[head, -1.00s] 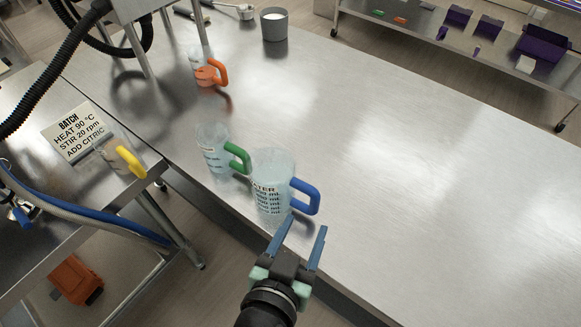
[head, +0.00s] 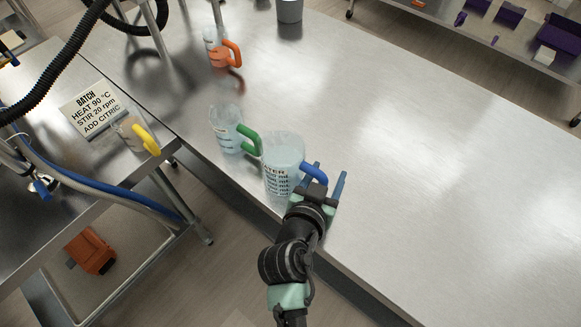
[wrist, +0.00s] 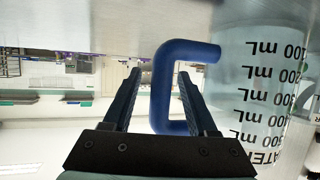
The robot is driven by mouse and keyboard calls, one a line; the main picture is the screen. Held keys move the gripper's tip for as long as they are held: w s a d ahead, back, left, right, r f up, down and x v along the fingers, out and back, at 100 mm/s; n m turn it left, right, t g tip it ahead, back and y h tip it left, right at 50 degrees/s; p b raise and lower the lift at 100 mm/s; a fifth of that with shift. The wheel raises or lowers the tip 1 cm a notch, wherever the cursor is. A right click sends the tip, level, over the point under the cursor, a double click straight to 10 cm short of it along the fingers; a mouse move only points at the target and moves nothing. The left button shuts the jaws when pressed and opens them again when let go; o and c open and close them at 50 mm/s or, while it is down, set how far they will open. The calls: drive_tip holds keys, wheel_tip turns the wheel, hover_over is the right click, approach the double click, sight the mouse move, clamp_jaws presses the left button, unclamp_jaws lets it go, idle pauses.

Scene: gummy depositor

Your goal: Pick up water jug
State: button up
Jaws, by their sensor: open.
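The water jug (head: 282,165) is clear with dark volume marks and a blue handle (head: 314,173), upright on the steel table near its front edge. It also shows in the wrist view (wrist: 262,85), at the right and upside down, with its blue handle (wrist: 160,85) between the two fingers. My gripper (head: 328,178) is open at the jug's handle, with one finger on each side of it. It also shows in the wrist view (wrist: 157,88). I cannot tell whether either finger touches the handle. Part of the handle is hidden behind my gripper in the head view.
A clear jug with a green handle (head: 249,140) stands close to the left of the water jug. A jug with an orange handle (head: 234,53) and a grey cup (head: 290,11) stand farther back. A yellow-handled jug (head: 146,139) is on the left table. The table's right side is clear.

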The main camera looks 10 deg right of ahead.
drive_tip(key=shift+c, duration=0.2)
clamp_jaws()
idle(1.0)
drive_tip(key=shift+w+r, duration=0.1)
drive_tip(key=shift+r, duration=0.1)
